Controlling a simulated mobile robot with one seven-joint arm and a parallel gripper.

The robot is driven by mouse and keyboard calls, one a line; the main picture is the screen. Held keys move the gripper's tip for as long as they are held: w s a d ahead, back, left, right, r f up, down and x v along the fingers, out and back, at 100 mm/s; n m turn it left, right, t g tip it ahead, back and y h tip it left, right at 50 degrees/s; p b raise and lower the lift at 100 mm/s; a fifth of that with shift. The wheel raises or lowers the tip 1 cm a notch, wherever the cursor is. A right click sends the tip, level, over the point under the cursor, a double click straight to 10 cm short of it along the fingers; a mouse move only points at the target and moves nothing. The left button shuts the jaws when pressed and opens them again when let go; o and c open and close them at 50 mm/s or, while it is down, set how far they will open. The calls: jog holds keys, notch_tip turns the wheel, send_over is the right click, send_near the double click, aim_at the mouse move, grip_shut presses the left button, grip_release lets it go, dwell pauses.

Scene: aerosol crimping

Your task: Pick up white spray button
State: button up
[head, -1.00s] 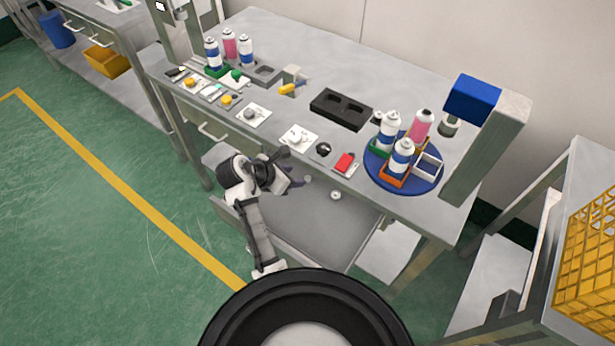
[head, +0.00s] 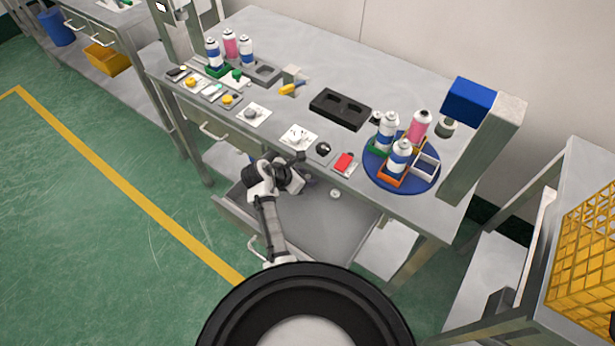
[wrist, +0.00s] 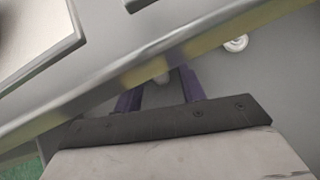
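In the head view, white tile (head: 298,137) on the bench front carries small white pieces, too small to tell apart. A small round white piece (head: 335,194) lies below the bench's front edge, in or over the open drawer (head: 312,225); a round white piece also shows in the wrist view (wrist: 236,43). My gripper (wrist: 161,80) has two purple fingers spread apart. They reach towards a diagonal metal edge (wrist: 100,85), and their tips are partly hidden there. In the head view my fingers are mostly hidden.
A blue turntable (head: 376,175) bears several cans on the right. The bench's front edge lies close to my arm.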

grip_shut()
